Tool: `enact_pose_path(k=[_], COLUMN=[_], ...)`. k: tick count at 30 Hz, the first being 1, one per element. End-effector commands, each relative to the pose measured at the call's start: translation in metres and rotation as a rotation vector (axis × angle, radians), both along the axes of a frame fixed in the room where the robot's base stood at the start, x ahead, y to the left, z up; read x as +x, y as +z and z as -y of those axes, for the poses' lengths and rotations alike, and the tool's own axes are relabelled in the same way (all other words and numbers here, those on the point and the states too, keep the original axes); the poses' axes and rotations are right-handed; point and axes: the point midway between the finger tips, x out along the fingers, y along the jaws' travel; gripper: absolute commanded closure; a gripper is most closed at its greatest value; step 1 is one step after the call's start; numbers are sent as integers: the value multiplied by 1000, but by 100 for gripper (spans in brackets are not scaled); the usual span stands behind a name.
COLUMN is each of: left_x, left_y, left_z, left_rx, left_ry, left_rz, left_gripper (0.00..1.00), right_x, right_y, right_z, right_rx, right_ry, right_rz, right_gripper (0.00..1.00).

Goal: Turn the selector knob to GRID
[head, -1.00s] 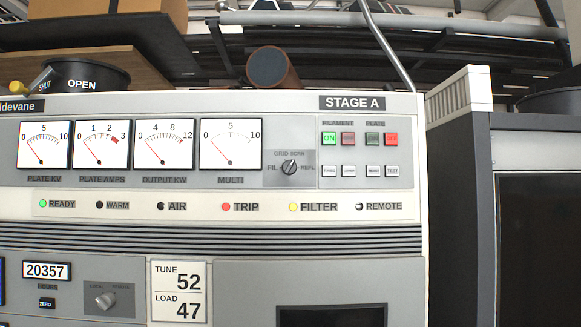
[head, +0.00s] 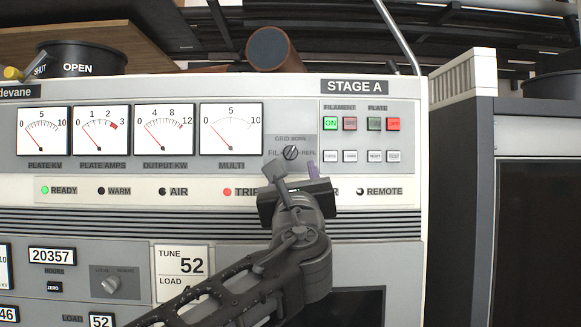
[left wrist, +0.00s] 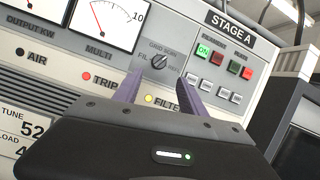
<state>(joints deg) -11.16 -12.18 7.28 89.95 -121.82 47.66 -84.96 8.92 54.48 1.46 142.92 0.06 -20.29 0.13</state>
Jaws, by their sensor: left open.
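The selector knob (head: 291,153) is a small dark round knob on a grey plate right of the MULTI meter. Its labels are FIL at the left, GRID and another at the top, REFL at the right. The knob's pointer is too small to read surely. My left gripper (head: 292,172) is just below the knob in the head view, open, with nothing between its fingers. In the left wrist view the knob (left wrist: 159,61) shows beyond and above the gap between the two purple fingers (left wrist: 161,83), apart from them. My right gripper is in neither view.
Lit buttons (head: 361,124) and a row of white buttons sit right of the knob. The FILTER lamp (left wrist: 149,99) is hidden in the head view by my gripper. A roll (head: 272,49) and a dark pan (head: 84,62) rest on top of the cabinet.

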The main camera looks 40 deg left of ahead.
Motion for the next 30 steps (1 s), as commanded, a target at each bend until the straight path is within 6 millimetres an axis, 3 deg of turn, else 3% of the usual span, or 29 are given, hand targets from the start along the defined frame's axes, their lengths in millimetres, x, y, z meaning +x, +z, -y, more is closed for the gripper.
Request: enact_pose_path(k=[14,30], left_x=[-1,51], left_y=[7,34], left_z=[-4,-44], left_rx=[13,12], left_ry=[14,12], left_rz=[5,4], left_gripper=[51,51], right_x=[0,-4], right_y=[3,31], right_z=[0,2], right_rx=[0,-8], right_ry=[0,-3], right_rz=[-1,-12], right_gripper=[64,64])
